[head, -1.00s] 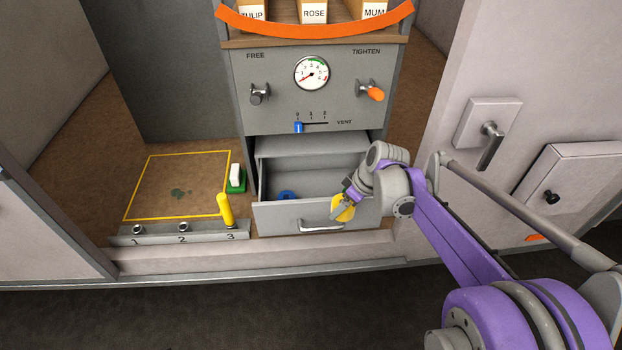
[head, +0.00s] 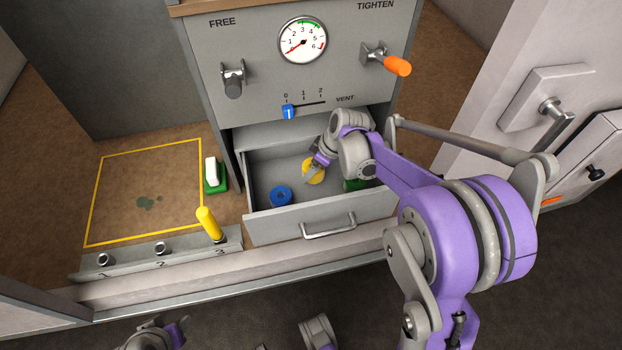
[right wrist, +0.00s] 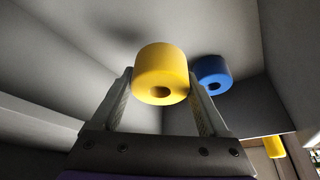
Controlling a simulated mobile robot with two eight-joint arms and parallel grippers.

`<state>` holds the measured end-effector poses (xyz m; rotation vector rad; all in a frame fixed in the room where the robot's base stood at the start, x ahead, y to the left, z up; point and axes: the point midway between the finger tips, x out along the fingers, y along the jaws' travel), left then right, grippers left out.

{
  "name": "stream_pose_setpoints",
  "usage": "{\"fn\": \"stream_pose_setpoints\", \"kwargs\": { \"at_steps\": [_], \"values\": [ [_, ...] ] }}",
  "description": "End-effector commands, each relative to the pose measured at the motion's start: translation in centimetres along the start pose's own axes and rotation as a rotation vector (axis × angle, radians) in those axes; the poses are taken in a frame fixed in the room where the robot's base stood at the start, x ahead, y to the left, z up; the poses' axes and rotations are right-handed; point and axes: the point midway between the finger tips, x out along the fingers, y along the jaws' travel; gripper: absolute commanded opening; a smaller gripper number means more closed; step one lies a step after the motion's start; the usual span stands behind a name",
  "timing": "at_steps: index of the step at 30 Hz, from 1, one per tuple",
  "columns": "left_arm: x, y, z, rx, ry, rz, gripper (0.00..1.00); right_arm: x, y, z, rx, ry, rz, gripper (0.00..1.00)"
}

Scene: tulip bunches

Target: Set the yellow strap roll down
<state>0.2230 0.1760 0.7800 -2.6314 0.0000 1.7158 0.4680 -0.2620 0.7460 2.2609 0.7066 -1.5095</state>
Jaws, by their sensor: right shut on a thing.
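The yellow strap roll (head: 312,168) is inside the open drawer (head: 318,221), over its middle. My right gripper (head: 316,173) reaches into the drawer from the right and is shut on the roll. The right wrist view shows the yellow roll (right wrist: 161,66) between the two fingers, its round hole facing the camera. I cannot tell whether the roll touches the drawer floor. My left gripper's fingers do not show; only parts of my own arm show at the bottom edge of the head view.
A blue roll (head: 281,196) lies in the drawer's left part and a green one (head: 355,184) at right, partly hidden by my arm. The drawer front and handle (head: 328,226) stand out. An orange-tipped lever (head: 397,66) juts out above. A yellow lever (head: 209,223) stands at left.

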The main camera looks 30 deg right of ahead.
Motion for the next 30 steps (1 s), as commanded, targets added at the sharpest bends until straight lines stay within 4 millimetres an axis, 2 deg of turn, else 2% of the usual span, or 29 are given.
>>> {"fn": "stream_pose_setpoints", "kwargs": {
  "at_steps": [1,7,13,25,26,29,30],
  "values": [
    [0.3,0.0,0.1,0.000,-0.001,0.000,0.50,0.8,0.0,0.3,0.000,0.000,0.000,0.11],
    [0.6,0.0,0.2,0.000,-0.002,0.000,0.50,2.1,0.0,0.8,0.000,0.000,0.000,0.11],
    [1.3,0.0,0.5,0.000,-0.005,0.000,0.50,4.7,0.0,1.9,0.000,0.000,0.000,0.11],
    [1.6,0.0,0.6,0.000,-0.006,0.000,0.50,5.2,0.0,2.1,0.000,0.000,0.000,0.11],
    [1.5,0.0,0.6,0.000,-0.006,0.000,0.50,5.2,0.0,2.1,0.000,0.000,0.000,0.83],
    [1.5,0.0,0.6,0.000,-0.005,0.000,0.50,5.1,0.0,2.1,0.000,0.000,0.000,1.00],
    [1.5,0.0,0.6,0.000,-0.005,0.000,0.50,5.1,0.0,2.1,0.000,0.000,0.000,1.00]
  ]
}}
